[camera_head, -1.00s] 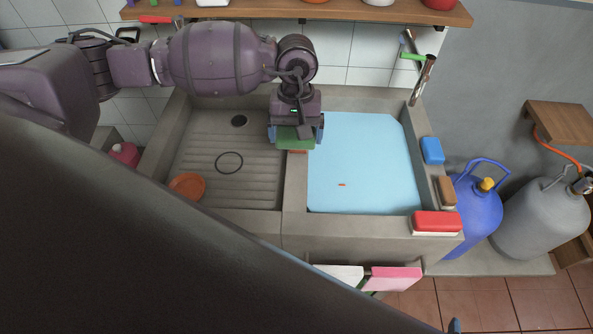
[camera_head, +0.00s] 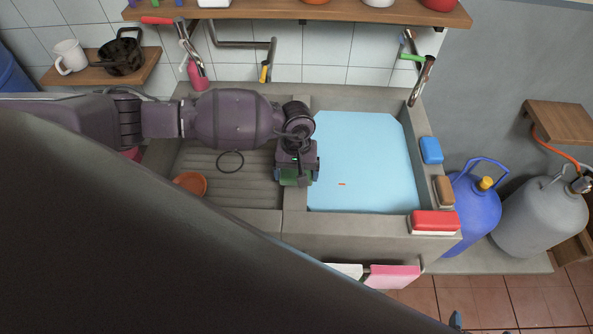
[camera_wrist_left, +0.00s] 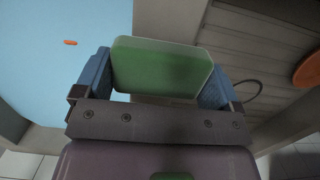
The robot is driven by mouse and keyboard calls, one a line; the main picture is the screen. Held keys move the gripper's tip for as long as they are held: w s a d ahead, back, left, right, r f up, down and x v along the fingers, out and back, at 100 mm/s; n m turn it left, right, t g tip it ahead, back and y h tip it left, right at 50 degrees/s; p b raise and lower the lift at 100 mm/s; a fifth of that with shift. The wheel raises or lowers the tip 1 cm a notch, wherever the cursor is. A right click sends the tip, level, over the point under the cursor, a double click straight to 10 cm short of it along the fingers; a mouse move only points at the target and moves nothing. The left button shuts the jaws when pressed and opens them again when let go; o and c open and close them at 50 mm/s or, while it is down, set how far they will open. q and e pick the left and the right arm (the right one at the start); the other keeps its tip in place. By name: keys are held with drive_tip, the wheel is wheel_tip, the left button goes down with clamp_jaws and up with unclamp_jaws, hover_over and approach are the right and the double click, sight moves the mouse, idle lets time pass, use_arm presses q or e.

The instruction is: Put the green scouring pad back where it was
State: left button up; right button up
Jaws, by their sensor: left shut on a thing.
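The green scouring pad (camera_head: 289,178) is held in my left gripper (camera_head: 297,179) over the divider between the ribbed drainboard and the water-filled basin. In the left wrist view the pad (camera_wrist_left: 160,69) is a green block with a pale rim, between the two blue fingers of the left gripper (camera_wrist_left: 155,82). The gripper hides the divider just beneath it, so I cannot tell whether the pad touches it. A small blue tip (camera_head: 455,321) at the bottom edge may belong to my right gripper; its jaws do not show.
An orange dish (camera_head: 190,184) and a dark ring (camera_head: 230,161) lie on the drainboard (camera_head: 245,193). The basin (camera_head: 365,165) has a small orange thing (camera_head: 342,184) in it. Blue (camera_head: 431,150), brown (camera_head: 445,190) and red (camera_head: 435,221) blocks line its right rim.

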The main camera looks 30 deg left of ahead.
use_arm(q)
drive_tip(key=shift+f, duration=0.3)
drive_tip(key=o, duration=0.8)
drive_tip(key=shift+o, duration=0.7)
drive_tip(key=shift+r, duration=0.3)
wheel_tip(320, 180, up, 12)
drive_tip(key=w+b, duration=0.1)
drive_tip(key=shift+w+a+f, duration=0.15)
drive_tip(key=shift+a, duration=0.2)
use_arm(e)
drive_tip(key=shift+s+f, duration=0.2)
drive_tip(key=shift+f, duration=0.5)
drive_tip(key=shift+w+r, duration=0.2)
drive_tip(key=shift+w, duration=0.2)
